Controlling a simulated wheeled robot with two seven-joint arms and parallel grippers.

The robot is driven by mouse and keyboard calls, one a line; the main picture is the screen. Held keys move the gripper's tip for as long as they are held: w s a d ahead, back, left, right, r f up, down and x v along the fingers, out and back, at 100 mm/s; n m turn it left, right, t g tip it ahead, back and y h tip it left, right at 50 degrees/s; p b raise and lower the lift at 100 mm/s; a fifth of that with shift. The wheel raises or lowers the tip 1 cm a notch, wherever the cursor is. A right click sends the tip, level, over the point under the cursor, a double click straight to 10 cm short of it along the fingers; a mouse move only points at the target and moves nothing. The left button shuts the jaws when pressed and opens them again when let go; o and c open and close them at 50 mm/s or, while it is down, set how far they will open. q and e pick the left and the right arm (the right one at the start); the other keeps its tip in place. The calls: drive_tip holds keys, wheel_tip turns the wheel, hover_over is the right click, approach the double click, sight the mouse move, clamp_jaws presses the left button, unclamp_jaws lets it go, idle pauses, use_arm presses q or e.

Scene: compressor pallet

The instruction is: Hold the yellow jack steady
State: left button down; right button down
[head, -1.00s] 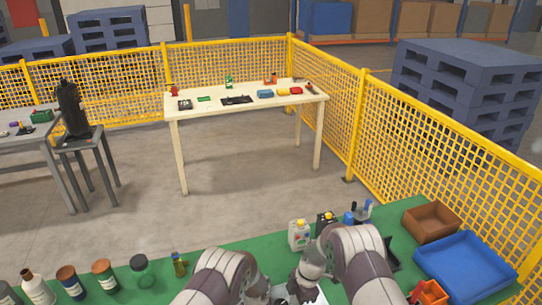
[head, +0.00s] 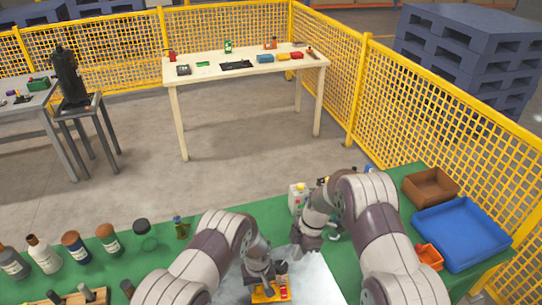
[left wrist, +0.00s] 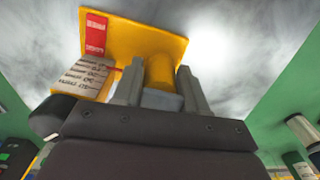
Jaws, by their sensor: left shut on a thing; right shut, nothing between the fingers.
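The yellow jack (head: 266,295) is at the bottom of the head view, over a pale grey surface (head: 318,280) on the green bench. It fills the upper middle of the left wrist view (left wrist: 130,40), with a red label on its flat yellow plate and a white printed tag at its side. My left gripper (head: 262,279) is shut on the jack; its fingers (left wrist: 160,88) stand on both sides of the yellow cylinder. My right gripper (head: 298,255) is shut and empty, to the right of the jack; its fingertips are hard to make out.
Several bottles (head: 75,246) stand along the left of the green bench (head: 205,255). A white container (head: 297,197) stands behind my right gripper.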

use_arm(q)
drive_tip(key=shift+s+f, duration=0.2)
drive_tip(key=c, duration=0.5)
unclamp_jaws()
drive_tip(key=shift+w, duration=0.1)
drive_tip(key=shift+c, duration=0.2)
drive_tip(key=shift+w, duration=0.15)
